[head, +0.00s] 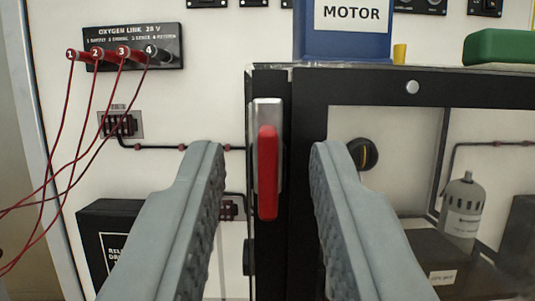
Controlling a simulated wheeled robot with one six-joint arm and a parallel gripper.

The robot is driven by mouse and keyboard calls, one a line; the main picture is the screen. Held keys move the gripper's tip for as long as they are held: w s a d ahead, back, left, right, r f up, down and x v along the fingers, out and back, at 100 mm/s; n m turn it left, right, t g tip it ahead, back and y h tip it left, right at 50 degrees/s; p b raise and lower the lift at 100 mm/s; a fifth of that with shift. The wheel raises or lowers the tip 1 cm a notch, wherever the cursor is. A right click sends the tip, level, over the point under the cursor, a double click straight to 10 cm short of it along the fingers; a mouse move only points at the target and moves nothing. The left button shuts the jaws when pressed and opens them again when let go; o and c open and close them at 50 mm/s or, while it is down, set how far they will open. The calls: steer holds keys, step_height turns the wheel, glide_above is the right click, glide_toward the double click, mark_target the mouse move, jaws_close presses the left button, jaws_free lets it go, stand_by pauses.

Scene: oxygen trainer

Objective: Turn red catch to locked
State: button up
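The red catch (268,172) is an upright red lever on a silver plate (266,108). The plate is fixed to the black frame (287,87) of a clear-windowed cabinet, near the picture's middle. The lever hangs vertically, its lower end downward. My gripper (265,155) is open, with one grey finger left of the catch and the other right of it. A visible gap separates each finger from the lever in the picture; how far the fingers are from it in depth I cannot tell.
Red cables plug into the black OXYGEN LINK panel (105,54) at upper left and hang down the left side. A blue MOTOR box (347,48) and a green object (498,48) sit on the cabinet top. A grey cylinder (462,205) stands behind the window.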

jaws_close()
steer(key=shift+m+h, duration=0.4)
steer(key=shift+m, duration=0.2)
steer(key=m+h, duration=0.1)
steer(key=m, duration=0.3)
steer(key=shift+a+h, duration=0.1)
steer(key=shift+h, duration=0.3)
steer(key=m+h, duration=0.1)
steer(key=m, duration=0.1)
steer(key=m+g+h, duration=0.1)
steer(key=m, duration=0.2)
steer(key=shift+g+h, duration=0.3)
steer(key=m+g, duration=0.1)
steer(key=m, duration=0.2)
steer(key=m+g+h, duration=0.1)
steer(key=m, duration=0.3)
steer(key=m+g, duration=0.2)
steer(key=m, duration=0.3)
steer(key=shift+g, duration=0.3)
